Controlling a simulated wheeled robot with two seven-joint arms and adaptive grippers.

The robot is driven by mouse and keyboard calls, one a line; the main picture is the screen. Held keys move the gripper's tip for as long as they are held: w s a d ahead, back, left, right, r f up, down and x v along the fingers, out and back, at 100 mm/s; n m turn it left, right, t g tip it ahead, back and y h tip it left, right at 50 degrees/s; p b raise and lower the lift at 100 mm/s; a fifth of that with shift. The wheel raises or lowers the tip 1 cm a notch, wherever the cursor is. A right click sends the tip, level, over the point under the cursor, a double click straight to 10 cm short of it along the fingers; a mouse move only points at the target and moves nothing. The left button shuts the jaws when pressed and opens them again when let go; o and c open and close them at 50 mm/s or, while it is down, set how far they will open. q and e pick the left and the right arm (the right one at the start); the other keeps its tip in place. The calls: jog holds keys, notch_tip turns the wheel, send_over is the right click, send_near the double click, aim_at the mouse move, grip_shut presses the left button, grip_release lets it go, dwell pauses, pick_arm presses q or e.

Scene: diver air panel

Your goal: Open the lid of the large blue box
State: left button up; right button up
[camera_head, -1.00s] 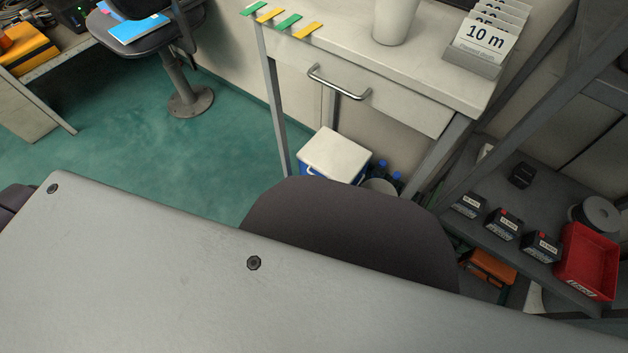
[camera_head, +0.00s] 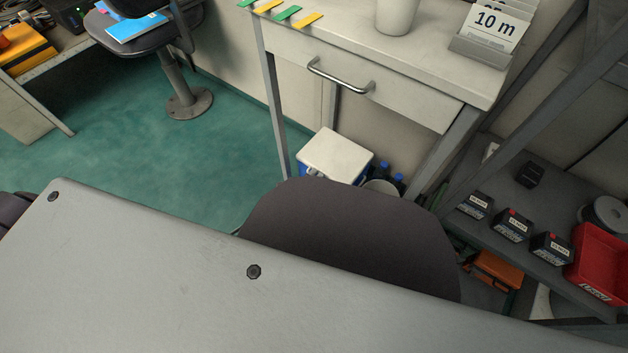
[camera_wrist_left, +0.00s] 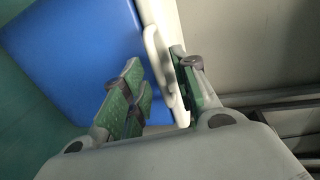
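The large blue box (camera_head: 362,173) stands on the floor below the white drawer table, with its white lid (camera_head: 336,152) on top; the lid looks closed. My own dark arm part hides its near side. In the left wrist view the blue side (camera_wrist_left: 75,60) fills the upper left, with the white lid edge (camera_wrist_left: 163,18) and a white handle (camera_wrist_left: 153,50) beside it. My left gripper (camera_wrist_left: 162,80) has its green-padded fingers apart, on either side of the handle and lid edge; no firm grip shows. In the head view its fingers are hidden. My right gripper is not in view.
A white table with a drawer handle (camera_head: 340,77) stands over the box. Blue-capped bottles (camera_head: 384,171) and a pale round container (camera_head: 381,188) stand right of the box. A dark shelf with batteries (camera_head: 512,225) and a red bin (camera_head: 600,262) is at right. Green floor (camera_head: 150,140) at left is clear.

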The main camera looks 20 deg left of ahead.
pick_arm(q)
jog(key=shift+c, duration=0.2)
grip_shut()
jog(key=shift+r+p, duration=0.2)
jog(key=shift+p, duration=0.2)
